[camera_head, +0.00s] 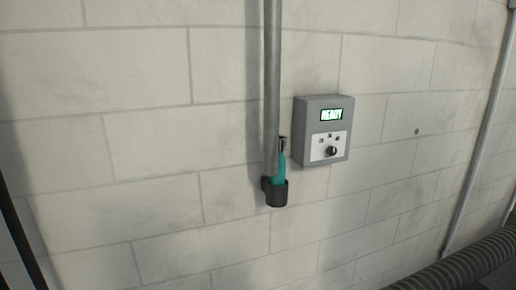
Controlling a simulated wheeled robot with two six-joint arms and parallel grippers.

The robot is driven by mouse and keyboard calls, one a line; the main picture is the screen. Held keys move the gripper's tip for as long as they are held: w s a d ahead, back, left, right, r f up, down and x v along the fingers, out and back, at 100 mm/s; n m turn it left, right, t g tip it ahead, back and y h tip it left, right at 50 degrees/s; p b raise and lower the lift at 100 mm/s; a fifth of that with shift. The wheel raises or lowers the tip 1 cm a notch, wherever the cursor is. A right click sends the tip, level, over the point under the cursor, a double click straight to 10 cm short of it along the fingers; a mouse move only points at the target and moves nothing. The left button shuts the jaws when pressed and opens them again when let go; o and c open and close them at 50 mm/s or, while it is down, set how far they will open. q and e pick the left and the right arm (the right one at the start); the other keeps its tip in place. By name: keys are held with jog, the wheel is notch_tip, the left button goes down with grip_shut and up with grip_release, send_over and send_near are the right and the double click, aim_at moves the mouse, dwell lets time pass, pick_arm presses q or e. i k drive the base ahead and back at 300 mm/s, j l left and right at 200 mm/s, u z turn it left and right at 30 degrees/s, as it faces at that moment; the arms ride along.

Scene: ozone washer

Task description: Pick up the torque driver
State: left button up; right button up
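The torque driver (281,166) has a teal body and a dark and silvery upper end. It stands nearly upright in a small dark cup-shaped holder (277,195), which hides its lower part. The holder is on the block wall, at the lower end of a vertical grey pipe (271,80). The pipe runs close along the driver's left side. Neither of my grippers shows in the head view.
A grey control box (322,131) with a lit green display and a dark knob is on the wall just right of the driver. A ribbed dark hose (470,262) lies at the lower right. A thin pipe (478,150) runs down the right side. The wall left of the holder is bare.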

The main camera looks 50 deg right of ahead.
aim_at(279, 180)
jog(key=z, duration=1.65)
